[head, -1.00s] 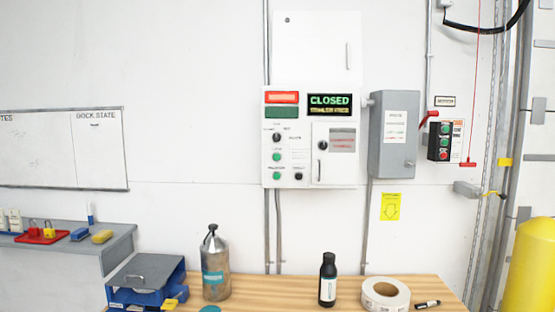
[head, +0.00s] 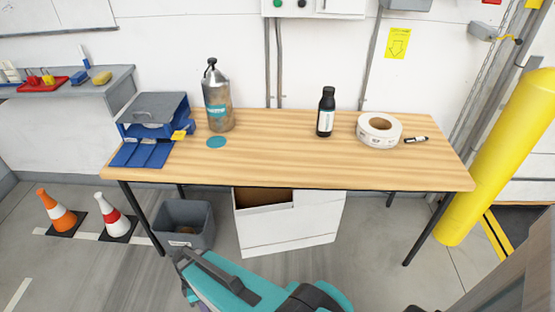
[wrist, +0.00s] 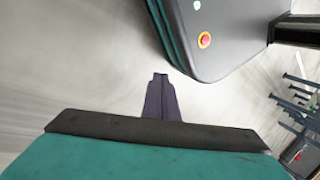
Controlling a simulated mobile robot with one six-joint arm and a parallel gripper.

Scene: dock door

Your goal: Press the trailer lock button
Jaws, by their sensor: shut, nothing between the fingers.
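The white control panel (head: 335,8) shows only its bottom strip at the top edge of the head view. A green button (head: 278,3) and a dark knob or button (head: 302,3) sit on that strip, cut by the frame edge. Their labels are out of view, so I cannot tell which control is the trailer lock button. My gripper (wrist: 160,78) shows in the wrist view, its dark fingers together and empty. It is low, over the blurred grey floor, far from the panel. My teal arm shows at the bottom of the head view.
A wooden table (head: 270,160) stands below the panel, bearing a metal spray bottle (head: 218,105), black bottle (head: 326,115), tape roll (head: 379,130) and blue tray rack (head: 150,130). A grey bin (head: 185,225) and cones (head: 58,215) are at left, a yellow post (head: 500,150) at right.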

